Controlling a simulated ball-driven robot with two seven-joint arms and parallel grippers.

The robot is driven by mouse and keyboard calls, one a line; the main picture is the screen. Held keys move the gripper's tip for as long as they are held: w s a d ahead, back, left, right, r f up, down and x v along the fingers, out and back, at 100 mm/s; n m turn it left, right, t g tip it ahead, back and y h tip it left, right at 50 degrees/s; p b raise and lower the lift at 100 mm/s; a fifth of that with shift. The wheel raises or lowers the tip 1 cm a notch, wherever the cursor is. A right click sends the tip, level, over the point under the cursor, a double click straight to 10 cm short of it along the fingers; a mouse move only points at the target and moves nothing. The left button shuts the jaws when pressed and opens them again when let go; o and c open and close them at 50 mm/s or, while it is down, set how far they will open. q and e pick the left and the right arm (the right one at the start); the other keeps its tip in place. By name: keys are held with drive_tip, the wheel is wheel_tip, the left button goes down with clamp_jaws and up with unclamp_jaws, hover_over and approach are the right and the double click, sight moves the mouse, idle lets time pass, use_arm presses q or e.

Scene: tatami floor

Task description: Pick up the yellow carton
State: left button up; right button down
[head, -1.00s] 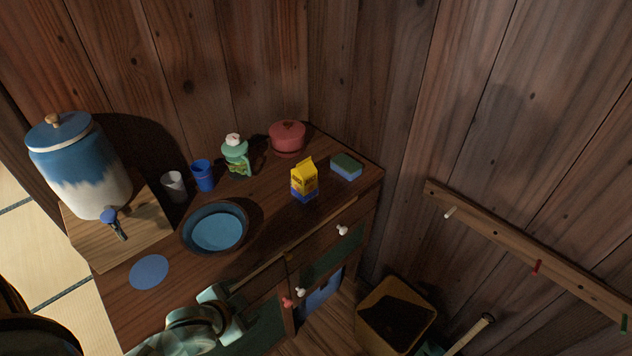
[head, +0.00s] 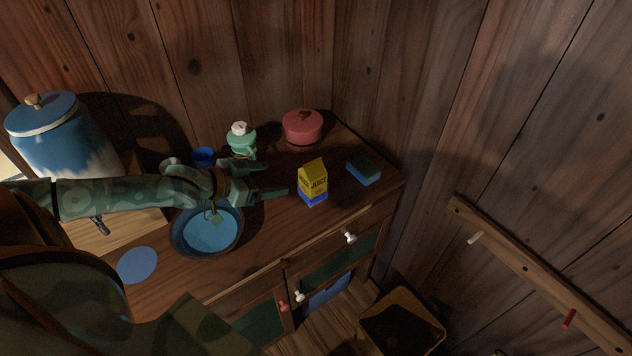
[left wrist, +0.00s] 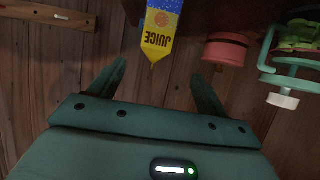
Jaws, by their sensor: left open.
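The yellow carton (head: 313,182), a juice box with a blue base and a gabled top, stands upright on the wooden cabinet top (head: 270,235). My left gripper (head: 275,179) is open and empty, just left of the carton, with its fingers pointing toward it. In the left wrist view the carton (left wrist: 160,32) appears upside down, ahead of and between the two spread fingers (left wrist: 155,85). It looks apart from both fingers. My right gripper is not in view.
A blue bowl (head: 210,250) lies below my left wrist. A sponge (head: 364,170) lies right of the carton. A blue cup (head: 204,156) is partly hidden.

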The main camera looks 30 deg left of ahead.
sight(303, 178)
use_arm(q)
drive_tip(key=b+x, duration=0.3)
drive_tip(key=x, duration=0.4)
drive_tip(key=shift+f, duration=0.25)
drive_tip(key=shift+w+d+f+b, duration=0.15)
drive_tip(key=shift+w+d+b, duration=0.1)
drive_tip(key=shift+w+b, duration=0.25)
drive_tip(key=b+x, duration=0.1)
drive_tip(key=x, duration=0.1)
drive_tip(key=b+x, duration=0.1)
drive_tip(key=x, duration=0.1)
drive_tip(key=shift+d+f, duration=0.3)
drive_tip(key=shift+d, duration=0.1)
drive_tip(key=shift+w+d+b, duration=0.2)
drive_tip(key=shift+w+b, duration=0.15)
drive_tip(key=shift+w, duration=0.1)
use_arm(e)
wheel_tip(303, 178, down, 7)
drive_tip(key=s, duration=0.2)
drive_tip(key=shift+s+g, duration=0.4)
use_arm(q)
drive_tip(key=shift+s, duration=0.1)
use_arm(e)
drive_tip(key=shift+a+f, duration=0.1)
use_arm(q)
drive_tip(key=c, duration=1)
drive_tip(key=shift+c, duration=1.3)
